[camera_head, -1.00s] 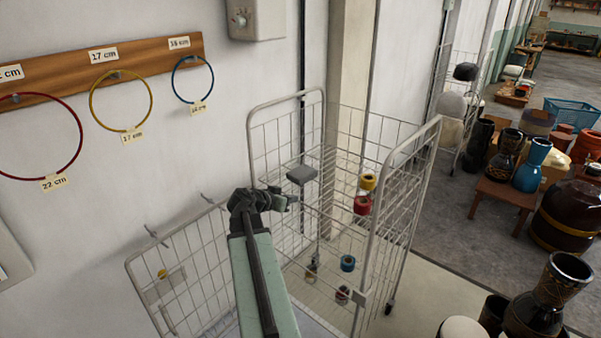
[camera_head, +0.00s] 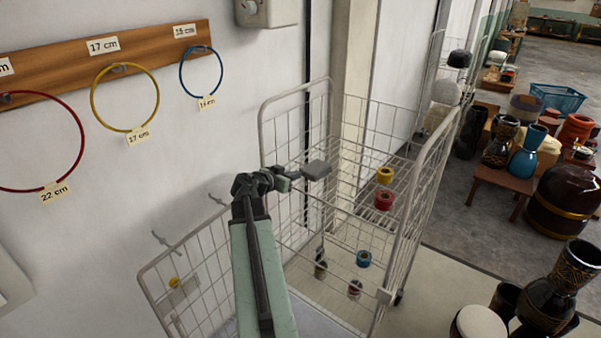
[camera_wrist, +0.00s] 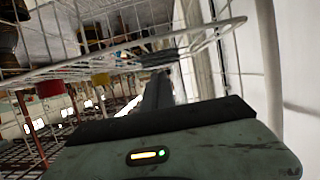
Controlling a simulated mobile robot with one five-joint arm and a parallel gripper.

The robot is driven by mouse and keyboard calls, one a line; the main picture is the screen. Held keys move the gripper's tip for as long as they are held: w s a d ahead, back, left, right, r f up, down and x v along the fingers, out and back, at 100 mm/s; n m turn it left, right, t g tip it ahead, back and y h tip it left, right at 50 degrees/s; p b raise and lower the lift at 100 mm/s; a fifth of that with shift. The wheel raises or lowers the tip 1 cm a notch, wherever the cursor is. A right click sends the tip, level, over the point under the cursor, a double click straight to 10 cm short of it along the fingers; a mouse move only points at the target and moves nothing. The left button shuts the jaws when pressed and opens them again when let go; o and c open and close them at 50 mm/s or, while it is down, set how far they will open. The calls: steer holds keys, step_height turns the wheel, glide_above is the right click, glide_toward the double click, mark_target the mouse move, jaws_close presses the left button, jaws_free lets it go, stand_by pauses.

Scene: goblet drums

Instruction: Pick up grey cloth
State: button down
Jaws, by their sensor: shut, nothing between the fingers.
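The grey cloth (camera_head: 317,169) is a small flat folded pad on the upper wire shelf of the cage trolley, at the shelf's left edge. A dark grey striped patch behind wires in the wrist view (camera_wrist: 158,58) looks like the same cloth. My gripper (camera_head: 291,175) is shut and empty, just left of the cloth in the head view. Its tip appears very close to the cloth; I cannot tell whether they touch. In the wrist view my gripper (camera_wrist: 158,90) points toward the cloth and the wire shelf edge.
The wire cage trolley (camera_head: 428,190) has mesh sides and an open lowered front panel (camera_head: 190,285). Yellow (camera_head: 385,175) and red (camera_head: 383,199) rolls sit on the upper shelf; more rolls, one blue (camera_head: 363,258), lie below. The wall with hoops is left.

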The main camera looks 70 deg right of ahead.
mark_target(319, 166)
steer(key=s+d, duration=0.1)
steer(key=d, duration=0.2)
steer(key=s+d, duration=0.1)
steer(key=d, duration=0.3)
steer(key=s+d, duration=0.1)
steer(key=d, duration=0.2)
steer(key=shift+d, duration=0.3)
steer(key=shift+a+f+b, duration=0.1)
steer(key=shift+f+b, duration=0.55)
steer(key=shift+f, duration=0.1)
steer(key=shift+s+a, duration=0.1)
steer(key=shift+a, duration=0.15)
steer(key=shift+f, duration=0.1)
